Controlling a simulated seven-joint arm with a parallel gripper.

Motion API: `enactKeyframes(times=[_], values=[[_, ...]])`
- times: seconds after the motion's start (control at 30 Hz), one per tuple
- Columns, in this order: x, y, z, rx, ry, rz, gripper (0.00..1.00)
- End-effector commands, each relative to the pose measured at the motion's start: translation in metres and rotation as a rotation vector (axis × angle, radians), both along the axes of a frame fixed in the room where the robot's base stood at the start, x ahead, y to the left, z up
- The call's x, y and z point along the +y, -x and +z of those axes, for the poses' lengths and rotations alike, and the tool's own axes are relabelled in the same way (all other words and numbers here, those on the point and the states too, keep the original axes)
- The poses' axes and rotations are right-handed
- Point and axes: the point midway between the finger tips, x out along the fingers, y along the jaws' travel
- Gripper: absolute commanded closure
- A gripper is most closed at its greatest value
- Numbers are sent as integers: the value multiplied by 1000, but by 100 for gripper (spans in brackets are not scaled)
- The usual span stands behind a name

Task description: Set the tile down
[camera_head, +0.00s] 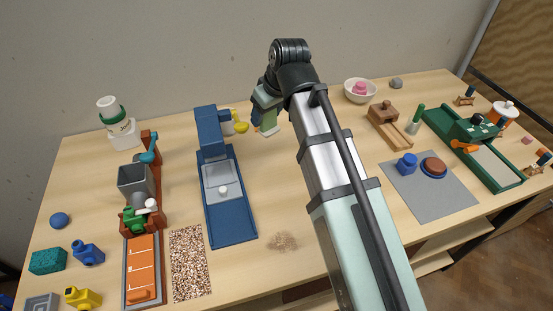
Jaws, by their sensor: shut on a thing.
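My gripper (265,122) hangs from the end of my arm over the back middle of the table, just right of the blue machine. It is small in this view and partly hidden by my own wrist. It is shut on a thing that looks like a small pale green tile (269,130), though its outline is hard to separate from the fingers. I cannot tell whether the tile touches the table (280,190).
A blue machine (228,205) stands left of my gripper, with a yellow piece (241,127) beside it. A white bowl (361,90) and wooden block device (385,115) stand right. A grey mat (440,200) bears a blue knob (407,161). A speckled mat (190,262) lies front left.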

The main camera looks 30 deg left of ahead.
Motion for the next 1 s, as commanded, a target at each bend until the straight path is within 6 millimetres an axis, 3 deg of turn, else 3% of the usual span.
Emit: enactKeyframes(times=[0.2, 0.63, 1.0], values=[[-20, -1, -5, -3, -1, -188, 77], [-23, -5, -9, -1, 0, -404, 77], [-24, -5, -58, 1, 2, -405, 77]])
